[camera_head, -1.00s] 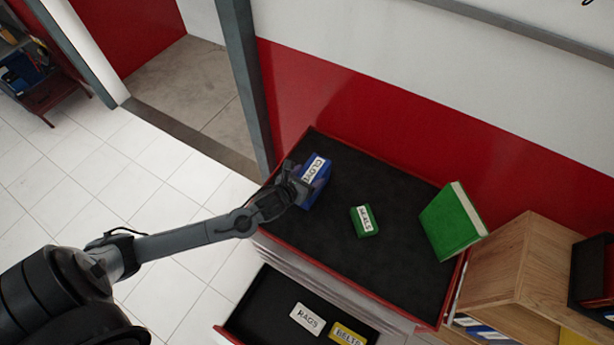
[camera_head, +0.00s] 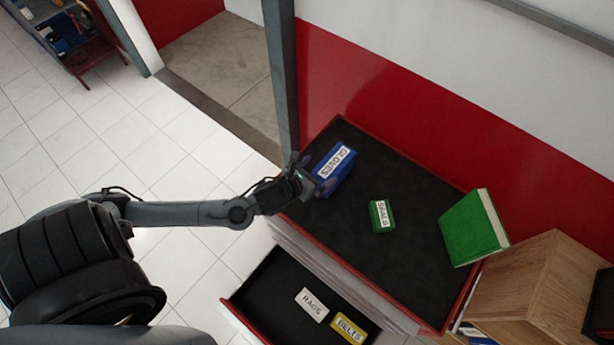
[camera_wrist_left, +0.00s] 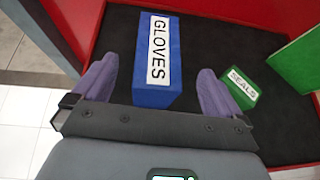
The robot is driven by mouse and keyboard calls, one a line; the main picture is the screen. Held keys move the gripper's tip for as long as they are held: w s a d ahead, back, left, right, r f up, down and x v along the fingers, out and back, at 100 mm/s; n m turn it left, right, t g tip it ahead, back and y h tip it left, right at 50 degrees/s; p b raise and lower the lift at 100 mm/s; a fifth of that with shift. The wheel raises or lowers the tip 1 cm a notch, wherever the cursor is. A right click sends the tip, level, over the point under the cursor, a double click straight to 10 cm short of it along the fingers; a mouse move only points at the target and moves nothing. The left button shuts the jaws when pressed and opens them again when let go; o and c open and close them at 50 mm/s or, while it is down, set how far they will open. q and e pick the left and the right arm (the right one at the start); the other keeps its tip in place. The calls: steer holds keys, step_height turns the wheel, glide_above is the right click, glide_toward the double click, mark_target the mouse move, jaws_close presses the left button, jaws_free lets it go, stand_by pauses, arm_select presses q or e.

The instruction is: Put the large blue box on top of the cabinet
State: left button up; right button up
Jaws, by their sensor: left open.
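The large blue box (camera_head: 335,170), with a white GLOVES label, sits on the black top of the red cabinet (camera_head: 400,220), near its left end. It also shows in the left wrist view (camera_wrist_left: 176,80), where it rests on the dark surface beyond my fingers. My left gripper (camera_head: 318,184) is right beside the box's near left side. In the left wrist view its two purple fingers (camera_wrist_left: 158,90) are spread apart, with the near end of the box between them and gaps visible on both sides.
A small green SEALS box (camera_head: 381,216) and a large green book-like box (camera_head: 472,228) stand on the cabinet top. An open drawer (camera_head: 265,290) below holds a white RAGS box (camera_head: 312,304) and a yellow BELTS box (camera_head: 348,328). A grey post (camera_head: 281,80) rises behind the cabinet's left end.

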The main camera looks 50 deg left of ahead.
arm_select(q)
steer(key=s+d+n+g, duration=0.3)
steer(key=s+n, duration=0.3)
steer(key=n, duration=0.5)
steer(key=s+d+n+g+h, duration=0.1)
steer(key=s+d+n, duration=0.3)
steer(key=n, duration=0.6)
steer(key=s+d+n+g, duration=0.3)
steer(key=s+n, duration=0.4)
steer(key=n, duration=0.4)
steer(key=shift+s+d+n+g+h, duration=0.25)
steer(key=shift+s+n+g+h, duration=0.1)
steer(key=shift+g, duration=0.45)
